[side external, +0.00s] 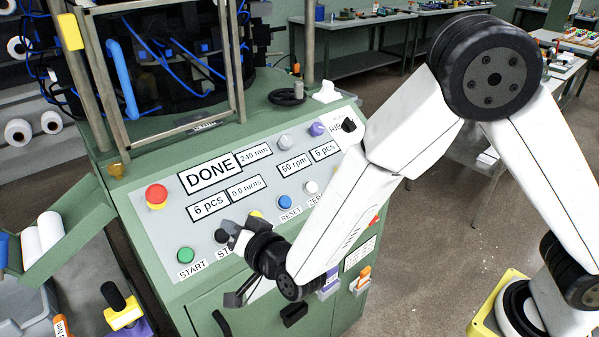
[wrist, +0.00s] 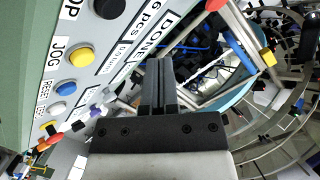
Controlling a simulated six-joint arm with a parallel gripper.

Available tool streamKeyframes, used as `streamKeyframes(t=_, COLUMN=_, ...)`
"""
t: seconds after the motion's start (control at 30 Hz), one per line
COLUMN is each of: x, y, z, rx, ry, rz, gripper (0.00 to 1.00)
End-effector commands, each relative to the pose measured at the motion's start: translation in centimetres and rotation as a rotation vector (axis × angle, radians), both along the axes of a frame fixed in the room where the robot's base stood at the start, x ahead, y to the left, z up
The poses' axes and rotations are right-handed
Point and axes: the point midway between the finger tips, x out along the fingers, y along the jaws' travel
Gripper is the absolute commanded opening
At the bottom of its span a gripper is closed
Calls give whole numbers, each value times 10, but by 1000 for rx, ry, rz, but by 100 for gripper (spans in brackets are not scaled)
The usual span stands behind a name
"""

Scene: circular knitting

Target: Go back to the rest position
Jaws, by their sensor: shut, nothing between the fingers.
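My gripper (side external: 232,232) is in front of the sloped control panel (side external: 165,228) of the green knitting machine, near the lower row of buttons. In the wrist view its two dark fingers (wrist: 158,72) lie together, shut and empty. The panel shows a DONE label (side external: 211,172) and several buttons. The green START button (side external: 186,255) is left of my gripper, and the blue RESET button (side external: 285,202) is to its right. My gripper covers part of the STOP and JOG area in the side view. I cannot tell whether it touches the panel.
The machine's frame posts (side external: 92,80) and blue cables rise behind the panel. A red button (side external: 157,194) stands up at the panel's left. A green chute (side external: 65,220) with white rolls is at the left. Open floor (side external: 420,270) lies to the right.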

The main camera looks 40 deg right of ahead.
Motion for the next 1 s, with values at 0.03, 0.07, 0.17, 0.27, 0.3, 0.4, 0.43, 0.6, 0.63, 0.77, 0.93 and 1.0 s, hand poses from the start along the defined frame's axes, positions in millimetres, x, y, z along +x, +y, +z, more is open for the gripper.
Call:
streamKeyframes(t=0.03, x=0, y=0, z=0, rx=0, ry=0, rz=0, gripper=0)
streamKeyframes(t=0.07, x=0, y=0, z=0, rx=0, ry=0, rz=0, gripper=0)
streamKeyframes(t=0.17, x=0, y=0, z=0, rx=0, ry=0, rz=0, gripper=0)
streamKeyframes(t=0.27, x=0, y=0, z=0, rx=-1, ry=1, rz=0, gripper=0)
streamKeyframes(t=0.3, x=0, y=-1, z=0, rx=-2, ry=4, rz=0, gripper=0)
streamKeyframes(t=0.4, x=2, y=-5, z=0, rx=-11, ry=20, rz=5, gripper=0)
streamKeyframes(t=0.43, x=2, y=-7, z=0, rx=-15, ry=30, rz=8, gripper=0)
streamKeyframes(t=0.6, x=6, y=-26, z=0, rx=-61, ry=112, rz=37, gripper=0)
streamKeyframes(t=0.63, x=6, y=-30, z=-1, rx=-74, ry=132, rz=46, gripper=0)
streamKeyframes(t=0.77, x=4, y=-54, z=-2, rx=-134, ry=235, rz=87, gripper=0)
streamKeyframes(t=0.93, x=-8, y=-90, z=-6, rx=-225, ry=382, rz=151, gripper=0)
streamKeyframes(t=1.0, x=-16, y=-105, z=-8, rx=-264, ry=444, rz=179, gripper=0)
